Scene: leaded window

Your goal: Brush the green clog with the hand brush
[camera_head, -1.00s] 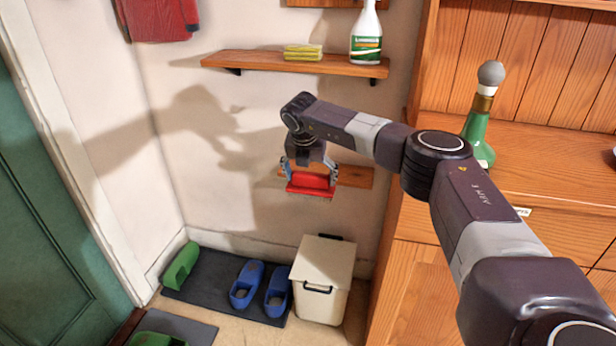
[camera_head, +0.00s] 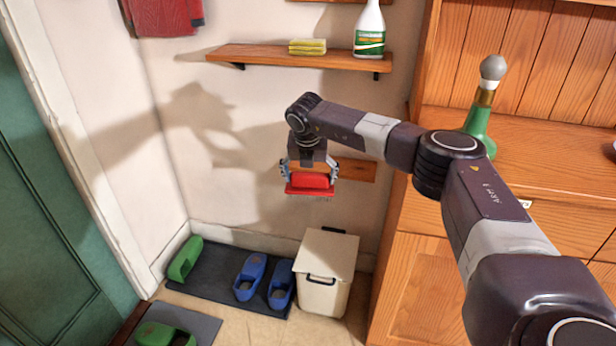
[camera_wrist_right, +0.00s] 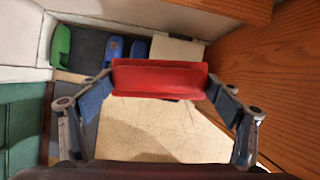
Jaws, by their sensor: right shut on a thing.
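My right gripper (camera_head: 312,176) is shut on a red hand brush (camera_head: 311,184), held in the air in front of the wall, above the bin. In the right wrist view the brush (camera_wrist_right: 160,78) lies across between the two fingers. Its bristles are hardly visible. One green clog (camera_head: 184,259) leans at the wall end of the dark mat; it also shows in the right wrist view (camera_wrist_right: 61,46). Another green clog (camera_head: 163,335) lies on a nearer mat, partly cut off by the bottom edge. The brush is well apart from both clogs. My left gripper is not seen.
Blue clogs (camera_head: 250,278) stand on the dark mat (camera_head: 215,268) beside a cream lidded bin (camera_head: 326,268). A wall shelf (camera_head: 300,58) holds a sponge (camera_head: 307,47) and a spray bottle (camera_head: 369,30). A wooden cabinet (camera_head: 410,285) bounds the right; a green door (camera_head: 50,220), the left.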

